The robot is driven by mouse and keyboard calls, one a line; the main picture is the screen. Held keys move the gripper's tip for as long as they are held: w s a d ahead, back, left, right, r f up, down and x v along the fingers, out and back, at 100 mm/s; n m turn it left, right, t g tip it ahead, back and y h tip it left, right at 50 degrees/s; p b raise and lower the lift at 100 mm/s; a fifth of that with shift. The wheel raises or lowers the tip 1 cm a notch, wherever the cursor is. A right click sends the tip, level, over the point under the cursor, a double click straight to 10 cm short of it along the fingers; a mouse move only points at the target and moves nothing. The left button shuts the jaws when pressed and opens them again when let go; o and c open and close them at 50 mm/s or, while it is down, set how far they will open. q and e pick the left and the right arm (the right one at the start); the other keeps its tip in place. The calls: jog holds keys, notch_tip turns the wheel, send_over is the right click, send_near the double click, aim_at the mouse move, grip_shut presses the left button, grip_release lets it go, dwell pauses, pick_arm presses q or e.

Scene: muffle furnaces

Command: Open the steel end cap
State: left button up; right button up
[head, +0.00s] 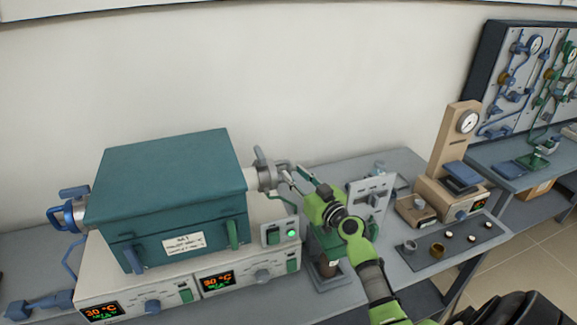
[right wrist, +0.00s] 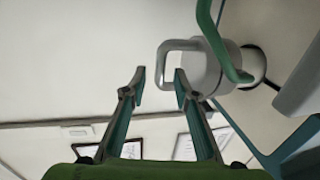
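The steel end cap (head: 267,176) sits at the right end of the teal tube furnace (head: 170,195). In the right wrist view the cap (right wrist: 205,68) is a grey round body with a pale U-shaped handle (right wrist: 163,50) sticking out to the left. My right gripper (head: 293,174) reaches in from the lower right, just right of the cap. My left gripper is not in view.
A blue end fitting (head: 68,214) is on the furnace's left end. A green curved bar (right wrist: 222,45) crosses in front of the cap in the right wrist view. A grey panel (head: 383,188) and a beige gauge stand (head: 455,145) stand to the right on the bench.

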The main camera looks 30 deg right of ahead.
aim_at(290, 170)
jog(key=shift+w, duration=2.1)
jog(key=shift+d, duration=0.1)
grip_shut()
